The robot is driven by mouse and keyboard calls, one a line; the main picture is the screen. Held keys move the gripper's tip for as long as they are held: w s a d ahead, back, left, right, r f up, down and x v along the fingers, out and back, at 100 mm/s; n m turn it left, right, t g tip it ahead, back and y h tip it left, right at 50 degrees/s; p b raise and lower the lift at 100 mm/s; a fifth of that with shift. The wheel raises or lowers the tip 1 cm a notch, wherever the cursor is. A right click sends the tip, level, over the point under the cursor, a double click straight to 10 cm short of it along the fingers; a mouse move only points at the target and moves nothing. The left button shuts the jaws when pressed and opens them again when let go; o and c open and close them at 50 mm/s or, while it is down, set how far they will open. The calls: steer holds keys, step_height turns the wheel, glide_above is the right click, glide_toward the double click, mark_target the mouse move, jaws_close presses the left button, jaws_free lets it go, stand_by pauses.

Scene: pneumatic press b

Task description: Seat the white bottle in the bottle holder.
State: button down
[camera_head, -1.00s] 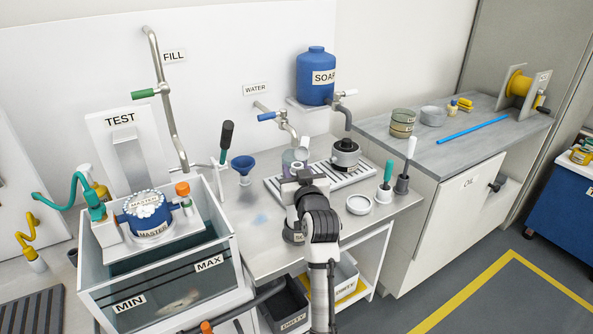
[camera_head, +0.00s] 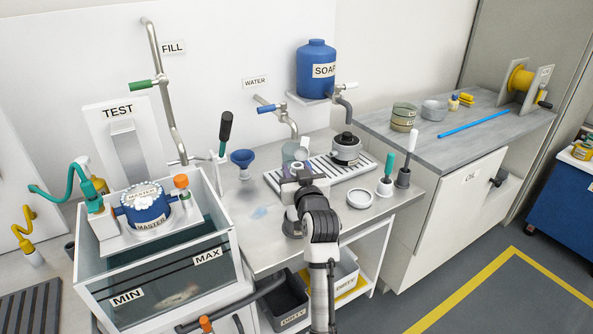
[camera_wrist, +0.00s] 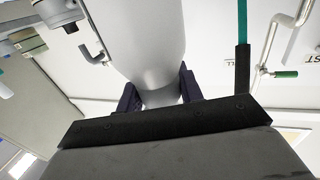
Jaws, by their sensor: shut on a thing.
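The white bottle (camera_wrist: 150,40) fills the upper middle of the wrist view. Its narrower neck end sits between the two dark fingers of my gripper (camera_wrist: 159,90), which is shut on it. The held bottle is mostly hidden there by my gripper and arm. I cannot make out the bottle holder for certain in either view.
A slotted drain rack (camera_head: 340,181) bears a dark-topped round part (camera_head: 346,149). A water tap (camera_head: 284,118) and blue funnel (camera_head: 243,162) stand behind and left. A white ring dish (camera_head: 360,198) and upright brushes are right. The glass tank (camera_head: 158,270) is left.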

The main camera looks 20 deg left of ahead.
steer(key=shift+f+b, duration=0.55)
steer(key=shift+f, duration=0.25)
steer(key=c, duration=0.8)
jaws_free()
steer(key=shift+c, duration=0.2)
steer(key=shift+s, duration=0.1)
steer(key=b+v, duration=0.3)
steer(key=v, duration=1)
steer(key=shift+s+d, duration=0.25)
